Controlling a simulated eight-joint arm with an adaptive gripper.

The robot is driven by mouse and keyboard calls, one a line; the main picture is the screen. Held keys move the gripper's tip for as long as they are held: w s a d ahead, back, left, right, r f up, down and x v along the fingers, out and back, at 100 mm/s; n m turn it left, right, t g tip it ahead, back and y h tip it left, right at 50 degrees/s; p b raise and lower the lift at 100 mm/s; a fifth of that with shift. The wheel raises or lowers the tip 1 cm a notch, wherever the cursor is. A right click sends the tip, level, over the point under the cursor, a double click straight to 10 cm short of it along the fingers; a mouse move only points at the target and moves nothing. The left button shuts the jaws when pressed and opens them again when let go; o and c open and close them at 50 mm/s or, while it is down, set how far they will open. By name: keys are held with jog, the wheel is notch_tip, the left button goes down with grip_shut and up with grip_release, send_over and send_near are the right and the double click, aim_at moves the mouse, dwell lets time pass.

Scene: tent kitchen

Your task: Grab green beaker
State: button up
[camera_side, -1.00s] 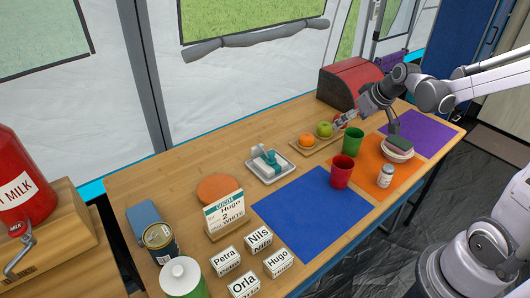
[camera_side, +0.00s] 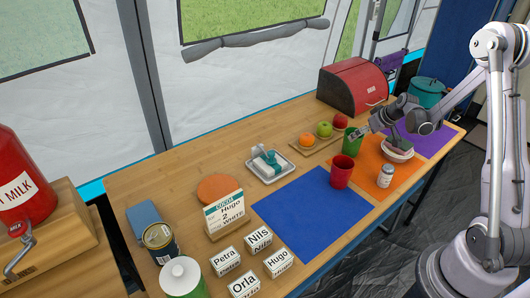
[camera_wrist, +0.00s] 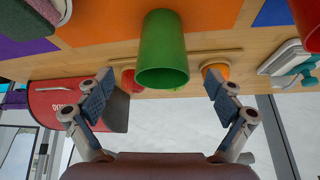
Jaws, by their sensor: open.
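In the wrist view, which looks upside down, the green beaker (camera_wrist: 162,45) lies centred between the two spread fingers of my gripper (camera_wrist: 160,82). There is a gap to the finger on each side. My gripper is open and empty. Whether the fingers reach fully around the beaker is hard to tell.
A red cup (camera_side: 342,171) stands in front of the beaker, and a white jar (camera_side: 385,176) is on the orange mat (camera_side: 368,160). A fruit board (camera_side: 311,149) is at the left, and a red bread box (camera_side: 352,84) behind.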

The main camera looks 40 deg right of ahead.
jog(key=shift+x, duration=3.6)
jog(key=shift+w+a, duration=0.1)
jog(key=c, duration=1.3)
